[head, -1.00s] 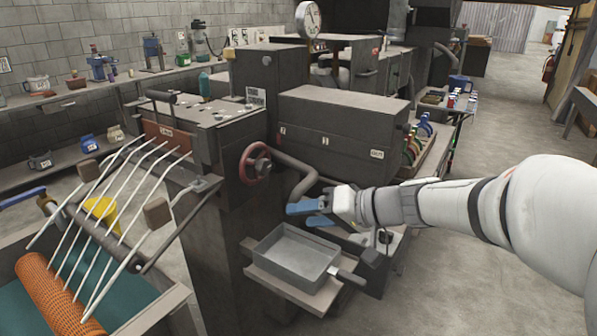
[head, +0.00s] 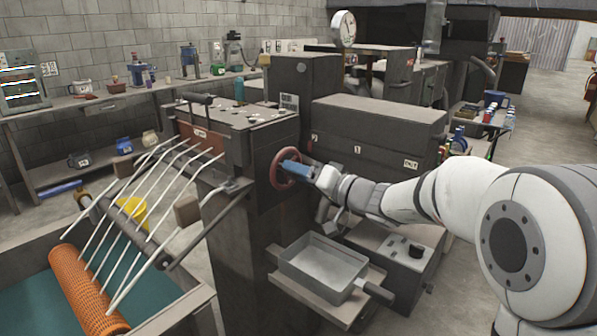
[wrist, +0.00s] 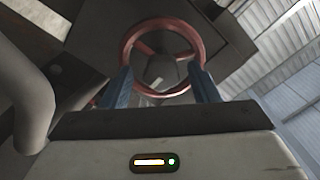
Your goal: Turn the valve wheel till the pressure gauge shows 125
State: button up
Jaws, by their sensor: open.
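The red valve wheel (head: 276,172) is on the side of the dark machine cabinet in the head view. My gripper (head: 293,169) is at the wheel, its blue fingers overlapping the rim. In the wrist view, the wheel's ring (wrist: 127,48) shows ahead with its spokes and hub. My gripper (wrist: 161,82) is open there, one finger by each side of the ring's lower part. I cannot tell whether the fingers touch it. The round white pressure gauge (head: 344,29) stands above the machine; its reading is too small to tell.
A grey tray (head: 325,268) sits on a shelf below the wheel. White rods (head: 150,215) and an orange mesh roll (head: 82,290) are at the left. A bent pipe (wrist: 35,105) runs close on the left in the wrist view. Open floor lies at the far right.

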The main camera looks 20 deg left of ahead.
jog(key=shift+w+a, duration=0.1)
jog(key=shift+a, duration=0.1)
